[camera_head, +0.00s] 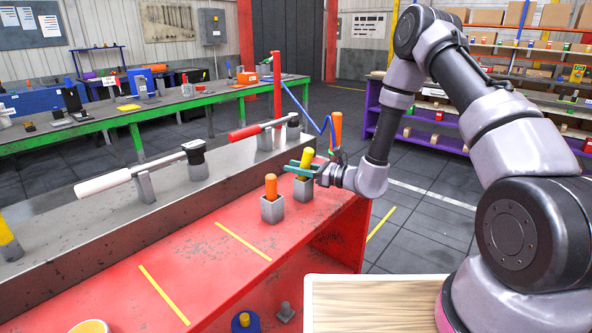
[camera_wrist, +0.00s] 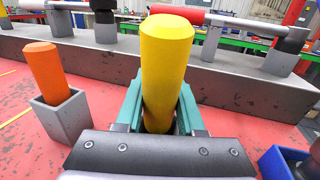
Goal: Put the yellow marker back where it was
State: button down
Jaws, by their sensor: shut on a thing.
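The yellow marker (camera_head: 308,157) is upright between the teal fingers of my gripper (camera_head: 300,169). In the wrist view the marker (camera_wrist: 166,62) stands tall between both fingers (camera_wrist: 158,112), which press on its sides. Its lower end meets the mouth of a grey square holder (camera_head: 304,189) on the red bench; I cannot tell how deep it sits. An orange marker (camera_head: 271,186) stands in a second grey holder (camera_head: 272,210) to the left, also seen in the wrist view (camera_wrist: 46,68). In the wrist view my gripper hides the holder under the yellow marker.
The red bench (camera_head: 210,270) has yellow tape lines and free room at front left. A grey raised rail (camera_head: 120,226) behind carries a white-handled tool (camera_head: 110,180) and a red-handled tool (camera_head: 250,131). A blue bin (camera_wrist: 283,162) is right of my gripper in the wrist view.

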jog(key=c, duration=0.8)
grip_release()
jog(key=shift+d+f, duration=0.1)
jog(key=shift+f, duration=0.5)
jog(key=shift+o, duration=1.3)
jog(key=shift+r, duration=0.15)
jog(key=v, duration=1.2)
jog(key=s+r+n+g+h, duration=0.2)
jog(key=s+r+n+g, duration=0.3)
jog(key=r, duration=0.4)
jog(key=s+r+n+g+h, duration=0.2)
jog(key=s+r+n+g, duration=0.2)
jog(key=s+r+n, duration=0.4)
jog(key=s+d+r+n+t+h, duration=0.2)
jog(key=s+d+r+t+h, duration=0.2)
jog(key=d+r, duration=0.4)
jog(key=s+d+r+n+t+h, duration=0.3)
jog(key=s+d+r+t+h, duration=0.2)
jog(key=d+r+h, duration=0.1)
jog(key=d+r, duration=0.1)
jog(key=d, duration=0.1)
jog(key=shift+d+r+h, duration=0.25)
jog(key=shift+r+h, duration=0.05)
jog(key=shift+r, duration=0.1)
